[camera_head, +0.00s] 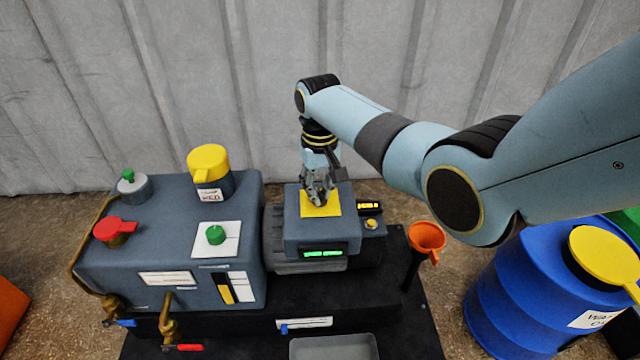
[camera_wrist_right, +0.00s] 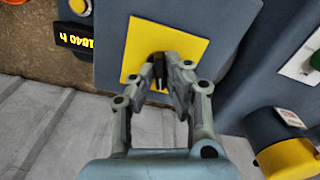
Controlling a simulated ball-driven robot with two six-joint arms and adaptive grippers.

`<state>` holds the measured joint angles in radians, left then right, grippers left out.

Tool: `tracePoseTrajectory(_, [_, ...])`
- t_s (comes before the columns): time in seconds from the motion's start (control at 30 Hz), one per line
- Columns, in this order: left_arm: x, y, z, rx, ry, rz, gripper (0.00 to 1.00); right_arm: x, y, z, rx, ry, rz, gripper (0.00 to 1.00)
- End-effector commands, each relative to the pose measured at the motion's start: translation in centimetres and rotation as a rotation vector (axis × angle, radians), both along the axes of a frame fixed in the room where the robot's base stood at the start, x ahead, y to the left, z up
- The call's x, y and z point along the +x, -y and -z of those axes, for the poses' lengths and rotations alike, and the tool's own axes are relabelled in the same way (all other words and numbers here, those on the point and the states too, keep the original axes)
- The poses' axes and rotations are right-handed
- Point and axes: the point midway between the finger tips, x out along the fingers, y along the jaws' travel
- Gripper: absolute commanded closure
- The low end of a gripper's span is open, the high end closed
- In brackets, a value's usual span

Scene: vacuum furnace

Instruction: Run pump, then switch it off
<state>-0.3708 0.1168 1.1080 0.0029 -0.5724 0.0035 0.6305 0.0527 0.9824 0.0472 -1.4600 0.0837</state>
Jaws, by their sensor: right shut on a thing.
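The pump (camera_head: 290,235) is a dark grey machine with a box on top. A yellow plate (camera_head: 333,207) lies on that box; the plate also shows in the wrist view (camera_wrist_right: 190,50). My right gripper (camera_head: 319,199) points down over the plate. In the wrist view my right gripper (camera_wrist_right: 160,72) is shut on a small dark switch knob (camera_wrist_right: 157,62) at the plate's middle, mostly hidden by the fingers. A green display (camera_head: 324,253) is lit on the box front. An amber hour counter (camera_head: 369,206) is lit beside the box. My left gripper is not in view.
A grey tank (camera_head: 140,260) at left carries a yellow cap (camera_head: 208,162), a red cap (camera_head: 114,230), a green knob (camera_head: 215,234) and brass taps. An orange funnel (camera_head: 427,238) and blue drum (camera_head: 510,300) stand right. A grey tray (camera_head: 334,347) lies in front.

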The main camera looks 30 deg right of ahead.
Motion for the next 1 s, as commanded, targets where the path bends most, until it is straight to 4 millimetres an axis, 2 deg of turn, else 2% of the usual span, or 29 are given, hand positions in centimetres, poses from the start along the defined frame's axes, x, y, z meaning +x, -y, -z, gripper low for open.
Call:
tracePoseTrajectory(0.03, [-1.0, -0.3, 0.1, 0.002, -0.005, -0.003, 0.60, 0.1, 0.0, -0.5, 0.001, 0.001, 0.038, 1.00])
tracePoseTrajectory(0.2, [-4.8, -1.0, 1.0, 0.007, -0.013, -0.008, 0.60, 0.0, 0.0, -0.5, 0.000, 0.000, 0.196, 1.00])
tracePoseTrajectory(0.7, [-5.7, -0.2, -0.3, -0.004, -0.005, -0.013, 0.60, 0.0, 0.0, -0.2, 0.000, 0.000, 0.642, 1.00])
tracePoseTrajectory(1.0, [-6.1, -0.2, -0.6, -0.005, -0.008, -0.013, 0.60, 0.0, 0.0, -0.1, 0.000, 0.000, 0.808, 1.00])
